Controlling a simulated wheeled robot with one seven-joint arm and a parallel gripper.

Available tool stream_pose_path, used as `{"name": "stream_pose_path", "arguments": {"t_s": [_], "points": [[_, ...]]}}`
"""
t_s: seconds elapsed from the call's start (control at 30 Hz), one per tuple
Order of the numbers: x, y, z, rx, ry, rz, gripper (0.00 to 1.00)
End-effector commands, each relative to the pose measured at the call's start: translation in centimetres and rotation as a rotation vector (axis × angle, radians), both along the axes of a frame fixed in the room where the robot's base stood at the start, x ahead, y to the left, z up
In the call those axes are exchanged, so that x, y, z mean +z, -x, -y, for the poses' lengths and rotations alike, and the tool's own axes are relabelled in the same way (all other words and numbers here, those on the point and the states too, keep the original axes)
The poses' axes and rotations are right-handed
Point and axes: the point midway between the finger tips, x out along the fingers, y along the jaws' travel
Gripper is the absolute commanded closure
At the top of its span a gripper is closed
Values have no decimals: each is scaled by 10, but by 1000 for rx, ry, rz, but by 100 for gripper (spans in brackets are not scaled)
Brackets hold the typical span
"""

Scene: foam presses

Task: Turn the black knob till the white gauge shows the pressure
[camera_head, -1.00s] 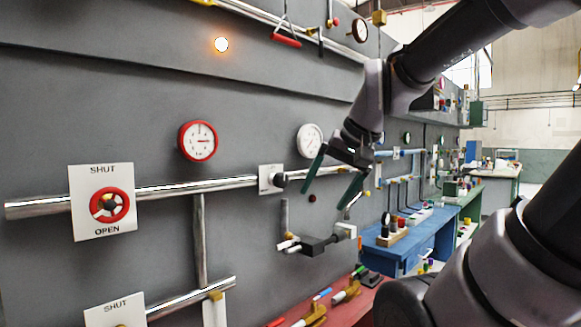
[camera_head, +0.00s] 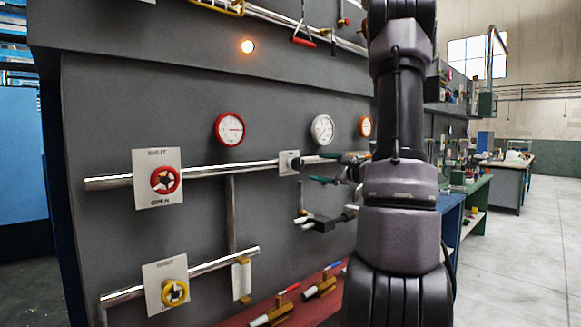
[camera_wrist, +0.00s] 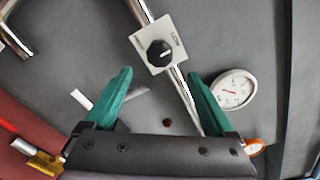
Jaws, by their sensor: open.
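The black knob (camera_head: 296,163) sits on a small white plate (camera_head: 284,158) on the grey panel, in line with a steel pipe. In the wrist view the knob (camera_wrist: 158,54) has a pale pointer line, and its plate (camera_wrist: 176,29) reads LOW. The white gauge (camera_head: 322,129) hangs above and right of the knob. The gauge also shows in the wrist view (camera_wrist: 234,89), too small to read. My gripper (camera_head: 318,168) is open and empty, its green fingers pointing at the panel. In the wrist view the knob lies just beyond the gap between the fingertips (camera_wrist: 160,75), apart from them.
A red-rimmed gauge (camera_head: 229,129) and an orange-rimmed gauge (camera_head: 366,126) flank the white one. Red (camera_head: 165,180) and yellow (camera_head: 174,293) valve wheels are at left. A dark fitting (camera_head: 322,224) juts out below the knob. A red bench (camera_head: 300,305) lies below.

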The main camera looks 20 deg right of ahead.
Motion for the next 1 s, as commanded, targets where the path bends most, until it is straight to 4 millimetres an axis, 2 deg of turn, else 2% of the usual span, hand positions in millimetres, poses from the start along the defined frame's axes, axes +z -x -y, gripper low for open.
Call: {"name": "stream_pose_path", "arguments": {"t_s": [0.17,0.4,0.6,0.77,1.0], "points": [[0,-22,-9,4,-1,1,11],[0,-65,-25,4,0,0,11],[0,-91,-34,3,1,0,11],[0,-98,-37,3,0,-1,11],[0,-99,-37,3,0,-1,11]]}}
